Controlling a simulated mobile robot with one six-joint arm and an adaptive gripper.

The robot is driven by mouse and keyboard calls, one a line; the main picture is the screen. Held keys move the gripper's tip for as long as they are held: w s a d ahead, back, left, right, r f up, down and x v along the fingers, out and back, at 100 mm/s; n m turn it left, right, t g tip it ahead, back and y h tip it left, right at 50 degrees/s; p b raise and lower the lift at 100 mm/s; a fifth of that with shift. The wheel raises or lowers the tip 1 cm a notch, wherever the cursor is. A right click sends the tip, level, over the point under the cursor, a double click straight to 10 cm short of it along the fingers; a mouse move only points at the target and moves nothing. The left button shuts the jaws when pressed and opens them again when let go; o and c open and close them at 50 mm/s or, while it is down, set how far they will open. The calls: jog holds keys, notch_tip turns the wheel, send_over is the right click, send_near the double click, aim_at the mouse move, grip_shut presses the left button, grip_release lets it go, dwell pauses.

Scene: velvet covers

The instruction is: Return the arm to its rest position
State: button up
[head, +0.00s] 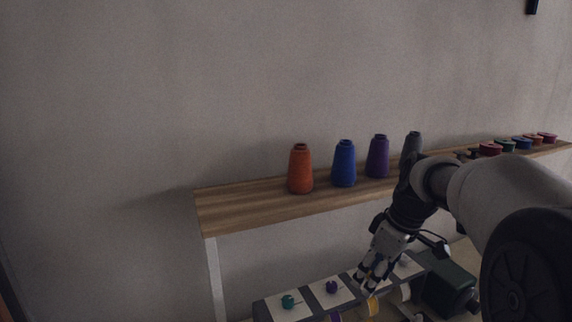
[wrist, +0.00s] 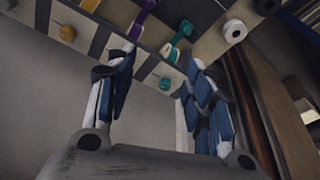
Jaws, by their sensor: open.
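My gripper (head: 368,276) hangs at the end of my arm at the lower right of the head view, in front of the wall shelf and above a lower grey surface with white patches. In the wrist view my gripper (wrist: 158,85) has its two fingers spread apart. Nothing is held between them.
A wooden shelf (head: 240,205) carries an orange cone (head: 300,170), a blue cone (head: 344,164), a purple cone (head: 378,157) and a dark cone (head: 412,146). Several small spools sit farther right. A dark green box (head: 447,288) stands right of my gripper. The wall at left is bare.

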jog(key=s+a+r+m+t+h, duration=0.1)
jog(key=s+a+r+m, duration=0.1)
jog(key=s, duration=0.6)
jog(key=s+a+r+m, duration=0.2)
jog(key=s+m, duration=0.1)
jog(key=s, duration=0.5)
jog(key=s+f+m+t+h, duration=0.1)
jog(key=s+f+m, duration=0.2)
jog(key=s, duration=0.8)
jog(key=shift+s+a+f+m+t, duration=0.3)
jog(key=shift+f+m, duration=0.1)
jog(key=shift+f, duration=0.55)
